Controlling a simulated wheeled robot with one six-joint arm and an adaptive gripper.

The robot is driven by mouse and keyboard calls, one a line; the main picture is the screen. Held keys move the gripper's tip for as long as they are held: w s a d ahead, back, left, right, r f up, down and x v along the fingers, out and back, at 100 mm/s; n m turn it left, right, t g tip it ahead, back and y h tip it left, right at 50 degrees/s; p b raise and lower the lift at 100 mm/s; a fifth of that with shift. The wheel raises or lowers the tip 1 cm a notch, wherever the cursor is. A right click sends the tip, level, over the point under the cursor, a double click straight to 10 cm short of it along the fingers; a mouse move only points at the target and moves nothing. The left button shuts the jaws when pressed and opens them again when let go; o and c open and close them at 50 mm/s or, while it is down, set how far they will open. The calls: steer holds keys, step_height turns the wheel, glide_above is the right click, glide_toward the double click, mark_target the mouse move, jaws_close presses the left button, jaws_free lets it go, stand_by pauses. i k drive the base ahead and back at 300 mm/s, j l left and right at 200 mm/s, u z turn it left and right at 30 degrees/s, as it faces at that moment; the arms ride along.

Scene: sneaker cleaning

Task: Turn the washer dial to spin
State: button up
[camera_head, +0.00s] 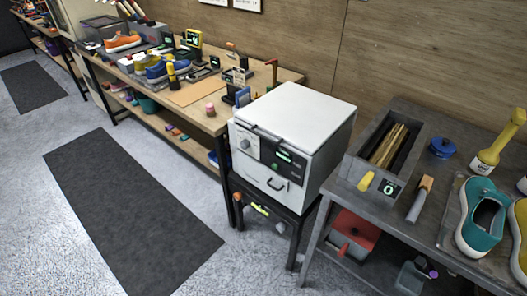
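The washer (290,112) is a white box-shaped machine on a dark stand in the middle of the view. Its lid is closed. A pale round dial (244,143) sits at the left of its front panel. A dark display with green lit marks (284,156) is to the right of the dial. The dial's setting is too small to read. My gripper is not in this view.
A wooden workbench (200,92) with shoes and tools runs behind left. A grey bench (345,184) with a long tray, a brush and teal sneakers stands close on the right. Dark mats (128,215) lie on the open floor at left.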

mark_target(245, 144)
steer(key=i+j, duration=0.15)
steer(key=j, duration=0.2)
steer(key=i+j, duration=0.1)
steer(key=j, duration=0.2)
steer(key=i+j, duration=0.15)
steer(key=j, duration=0.2)
steer(key=i+j, duration=0.15)
steer(key=j, duration=0.15)
steer(key=i+j, duration=0.15)
steer(key=j, duration=0.2)
steer(key=z, duration=0.05)
